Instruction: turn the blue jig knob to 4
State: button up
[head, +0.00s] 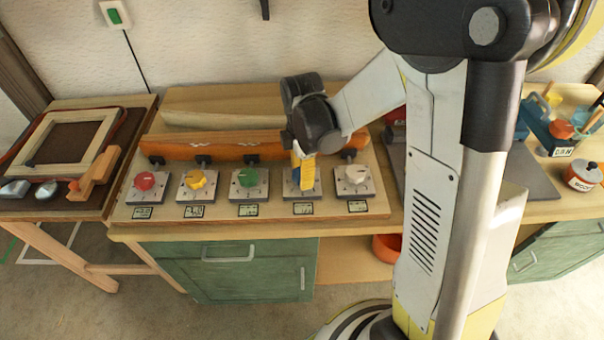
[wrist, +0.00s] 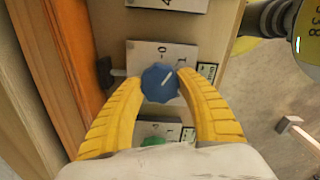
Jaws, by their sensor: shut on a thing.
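The blue jig knob (wrist: 160,83) sits on a pale square dial plate (wrist: 142,55) between my fingertips in the wrist view. My gripper (wrist: 161,92) is shut on it, with one yellow finger on each side. A white pointer line on the knob points up and to the right there. A 0 and a 1 show on the plate; the other marks are hidden or too small to read. In the head view my gripper (head: 307,180) comes down over the fourth dial plate from the left and hides most of the knob.
Red (head: 145,181), yellow (head: 195,180) and green (head: 248,177) knobs stand in the row to the left, and a white knob (head: 356,174) to the right. An orange bent lath (head: 215,144) runs behind them. A framed panel (head: 70,140) lies on the left table.

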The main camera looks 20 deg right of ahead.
jog(key=m, duration=0.4)
jog(key=shift+m, duration=0.3)
jog(key=m, duration=0.3)
jog(key=shift+m+b, duration=0.35)
jog(key=shift+m, duration=0.05)
jog(key=m, duration=1.5)
jog(key=shift+b, duration=0.35)
jog(key=m, duration=0.6)
jog(key=shift+m, duration=0.3)
